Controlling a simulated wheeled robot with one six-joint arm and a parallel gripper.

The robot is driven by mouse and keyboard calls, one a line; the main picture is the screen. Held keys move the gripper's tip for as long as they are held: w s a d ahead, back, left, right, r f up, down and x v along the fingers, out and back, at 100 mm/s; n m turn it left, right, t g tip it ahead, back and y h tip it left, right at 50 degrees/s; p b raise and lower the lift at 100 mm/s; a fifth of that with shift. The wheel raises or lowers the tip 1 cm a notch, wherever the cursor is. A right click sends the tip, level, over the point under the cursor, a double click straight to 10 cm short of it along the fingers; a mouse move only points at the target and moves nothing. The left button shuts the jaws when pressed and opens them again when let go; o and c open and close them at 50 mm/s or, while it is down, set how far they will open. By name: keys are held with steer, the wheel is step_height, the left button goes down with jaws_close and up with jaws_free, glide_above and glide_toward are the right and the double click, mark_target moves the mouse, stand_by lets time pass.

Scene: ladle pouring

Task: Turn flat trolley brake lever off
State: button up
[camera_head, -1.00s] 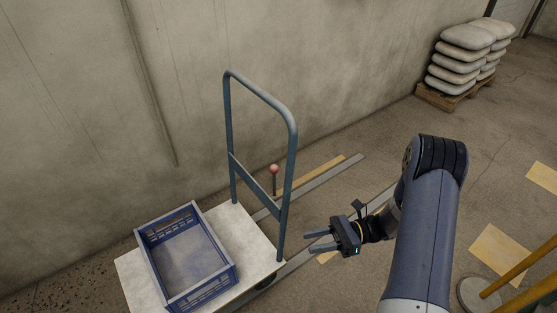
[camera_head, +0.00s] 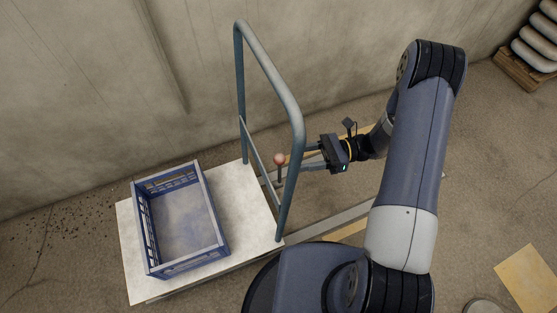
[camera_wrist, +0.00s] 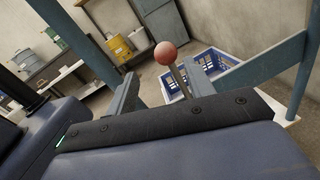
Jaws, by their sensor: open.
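The flat trolley has a white deck (camera_head: 245,222) and a tall blue-grey handle frame (camera_head: 268,65). Its brake lever is a thin upright rod with a red ball knob (camera_head: 280,159), just behind the frame's crossbar. In the wrist view the knob (camera_wrist: 165,53) stands ahead of my jaws, with its rod (camera_wrist: 180,80) running down between them. My gripper (camera_head: 292,162) is open, beside the lever on its right, fingers pointing left toward the trolley. It also shows in the wrist view (camera_wrist: 163,84). I cannot tell whether a finger touches the rod.
A blue crate (camera_head: 222,235) sits on the deck. The handle frame's near post (camera_head: 291,185) and slanted crossbar (camera_head: 253,148) stand close to my fingers. A concrete wall (camera_head: 110,80) is behind. Stacked sacks (camera_head: 535,50) lie on a pallet at top right.

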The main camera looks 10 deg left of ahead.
mark_target(279, 158)
steer(key=x, duration=0.4)
steer(key=w+x, duration=0.1)
steer(key=x, duration=0.2)
steer(key=shift+a, duration=0.1)
steer(key=shift+c, duration=0.2)
jaws_close()
